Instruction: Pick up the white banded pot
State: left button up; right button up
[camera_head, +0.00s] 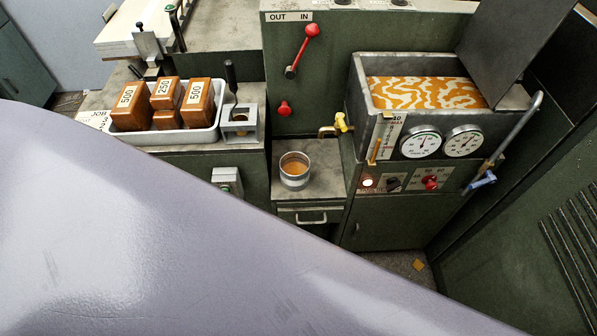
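A small round pot (295,181), pale with a band around it, stands upright on a low grey ledge (321,163). Its open top shows orange-brown contents. It stands below and left of a brass tap with a yellow handle (342,123), not directly touching it as far as I can see. Neither of my grippers is in view. The lower left of the view is blocked, so what lies there is hidden.
A grey tank (416,66) with orange-and-white swirled contents and two dials stands right of the pot. A white tray (177,137) with brown labelled blocks is at left. A drawer handle (311,220) sits below the ledge. Red-knobbed lever (302,50) is behind.

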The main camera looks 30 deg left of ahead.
aim_at(294, 166)
jog(key=i+l+u, duration=0.2)
jog(key=u, duration=0.15)
jog(key=i+l+u, duration=0.15)
jog(key=l+u, duration=0.2)
jog(key=i+l+u, duration=0.1)
jog(key=l+u, duration=0.25)
